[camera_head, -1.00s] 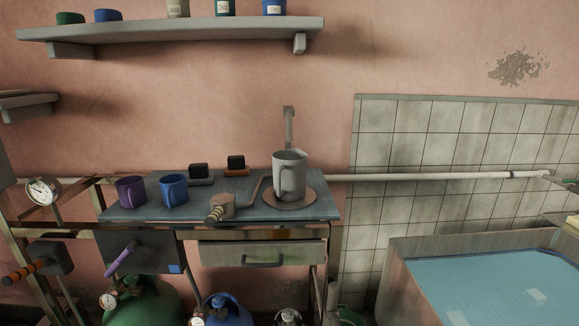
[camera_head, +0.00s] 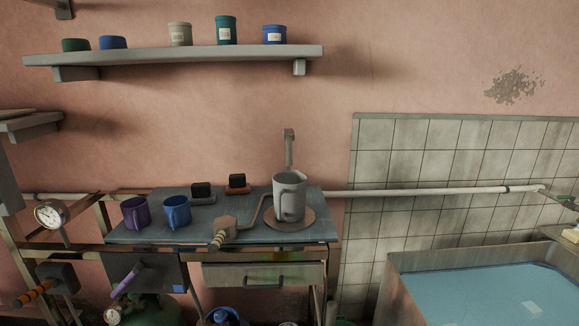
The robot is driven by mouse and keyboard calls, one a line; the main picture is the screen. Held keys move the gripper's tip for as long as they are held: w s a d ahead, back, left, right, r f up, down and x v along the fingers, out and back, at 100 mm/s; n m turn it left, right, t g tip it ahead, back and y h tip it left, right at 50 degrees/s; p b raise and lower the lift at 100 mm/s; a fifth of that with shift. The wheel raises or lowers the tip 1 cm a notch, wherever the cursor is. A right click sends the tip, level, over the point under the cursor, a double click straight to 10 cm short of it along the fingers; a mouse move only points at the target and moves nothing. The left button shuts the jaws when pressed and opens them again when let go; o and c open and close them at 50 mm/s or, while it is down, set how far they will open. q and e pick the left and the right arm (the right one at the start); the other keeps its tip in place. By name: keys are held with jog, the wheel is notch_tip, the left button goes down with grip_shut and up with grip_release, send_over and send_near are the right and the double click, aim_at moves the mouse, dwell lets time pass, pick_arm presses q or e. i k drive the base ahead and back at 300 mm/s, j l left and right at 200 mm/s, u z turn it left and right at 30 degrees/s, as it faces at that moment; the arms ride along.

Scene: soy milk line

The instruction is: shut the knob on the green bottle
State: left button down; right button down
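The green bottle (camera_head: 150,308) stands on the floor under the left end of the table, at the bottom edge of the view. Only part of its rounded top shows. A round gauge (camera_head: 112,316) sits at its left. Its knob cannot be made out clearly; a purple-handled lever (camera_head: 127,281) on a dark box hangs in front of and above it. Neither of my grippers is in view.
A blue bottle (camera_head: 224,317) stands right of the green one, mostly cut off. The table (camera_head: 150,234) above holds a purple mug (camera_head: 135,212), a blue mug (camera_head: 176,211) and a grey pitcher (camera_head: 290,195). A water basin (camera_head: 480,258) is at the right.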

aim_at(132, 296)
jog(key=u, duration=1)
